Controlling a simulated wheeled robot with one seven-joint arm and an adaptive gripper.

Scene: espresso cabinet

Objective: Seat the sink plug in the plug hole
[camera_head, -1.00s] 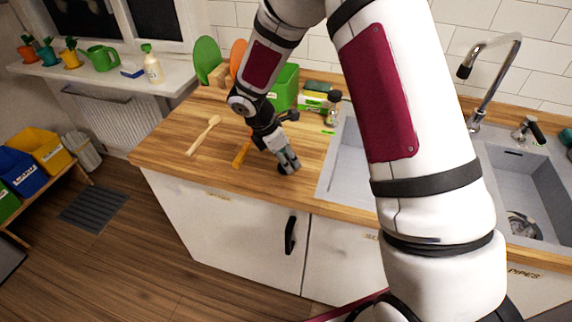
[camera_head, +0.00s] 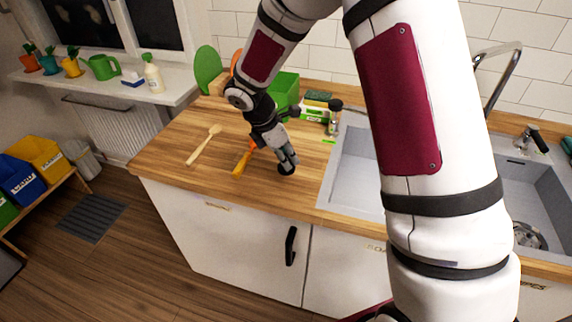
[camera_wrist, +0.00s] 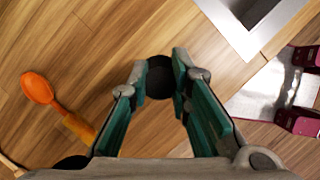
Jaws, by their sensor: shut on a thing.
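The sink plug (camera_wrist: 160,77) is a small dark round piece between my fingertips in the wrist view. It shows as a dark spot (camera_head: 286,170) under my gripper in the head view. My gripper (camera_head: 288,163) is shut on it, over the wooden counter left of the sink. I cannot tell whether the plug still touches the wood. The left basin (camera_head: 350,170) is partly behind my arm and its plug hole is not visible. The right basin (camera_head: 515,190) shows a round metal drain fitting (camera_head: 528,236). A corner of the sink (camera_wrist: 243,35) shows in the wrist view.
An orange-headed utensil (camera_wrist: 38,88) and a wooden spoon (camera_head: 205,146) lie left of my gripper. A green box (camera_head: 285,88), a bottle (camera_head: 334,117) and a sponge (camera_head: 318,95) stand behind. The tall faucet (camera_head: 500,75) rises behind the sink.

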